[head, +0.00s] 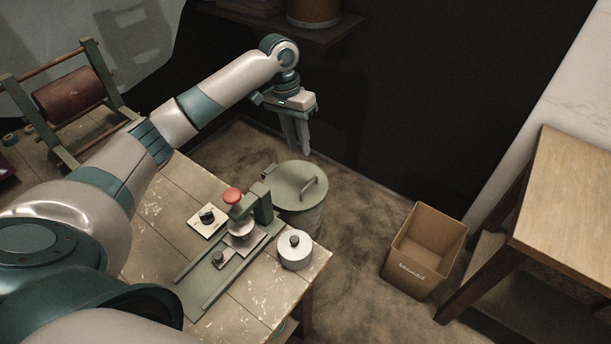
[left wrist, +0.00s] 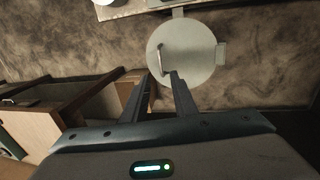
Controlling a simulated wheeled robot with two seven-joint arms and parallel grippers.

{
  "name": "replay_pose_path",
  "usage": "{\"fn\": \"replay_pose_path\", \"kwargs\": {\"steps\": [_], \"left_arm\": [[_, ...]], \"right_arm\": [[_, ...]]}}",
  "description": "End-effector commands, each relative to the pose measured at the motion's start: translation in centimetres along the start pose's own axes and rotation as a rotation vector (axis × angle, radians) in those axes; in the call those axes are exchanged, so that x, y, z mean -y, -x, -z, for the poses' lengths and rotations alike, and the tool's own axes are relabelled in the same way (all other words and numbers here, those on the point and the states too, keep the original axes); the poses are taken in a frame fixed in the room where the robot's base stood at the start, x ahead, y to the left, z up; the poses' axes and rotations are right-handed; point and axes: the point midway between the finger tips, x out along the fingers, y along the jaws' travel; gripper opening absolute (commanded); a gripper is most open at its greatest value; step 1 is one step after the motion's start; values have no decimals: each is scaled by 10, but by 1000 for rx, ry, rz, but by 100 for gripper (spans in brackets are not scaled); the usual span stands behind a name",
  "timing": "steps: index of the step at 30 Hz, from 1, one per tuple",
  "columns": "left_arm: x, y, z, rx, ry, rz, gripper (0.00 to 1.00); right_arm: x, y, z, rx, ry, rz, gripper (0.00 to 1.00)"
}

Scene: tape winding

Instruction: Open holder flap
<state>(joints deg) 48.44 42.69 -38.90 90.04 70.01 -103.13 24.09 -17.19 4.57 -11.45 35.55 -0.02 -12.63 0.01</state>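A dark metal fixture with a red knob (head: 232,195) stands on the near wooden table, with a long flat rail (head: 205,284) running toward the front. Which part is the holder flap I cannot tell. My left gripper (head: 301,150) hangs pointing down beyond the table, above and behind the fixture, touching nothing. In the left wrist view its two fingers (left wrist: 161,75) are apart with nothing between them, so it is open and empty. My right gripper is not in view.
A round lidded bin (head: 298,180) stands on the floor below the left gripper; its lid also shows in the left wrist view (left wrist: 195,60). A white lidded pot (head: 295,252) sits at the table corner. An open cardboard box (head: 432,222) and a wooden table (head: 570,200) are at right. A red roller (head: 70,95) is at left.

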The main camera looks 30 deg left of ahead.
Motion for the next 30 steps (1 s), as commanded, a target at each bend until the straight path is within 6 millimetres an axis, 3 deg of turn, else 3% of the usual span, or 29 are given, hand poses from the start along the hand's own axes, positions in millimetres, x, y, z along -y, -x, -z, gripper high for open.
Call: {"fn": "replay_pose_path", "kwargs": {"steps": [18, 24, 30], "left_arm": [[-1, -106, -1, 3, 0, -1, 26], [0, -123, -1, 2, 0, 0, 26], [0, -128, 0, 0, 0, 0, 26]], "right_arm": [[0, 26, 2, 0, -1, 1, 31], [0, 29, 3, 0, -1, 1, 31], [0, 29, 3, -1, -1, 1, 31]]}}
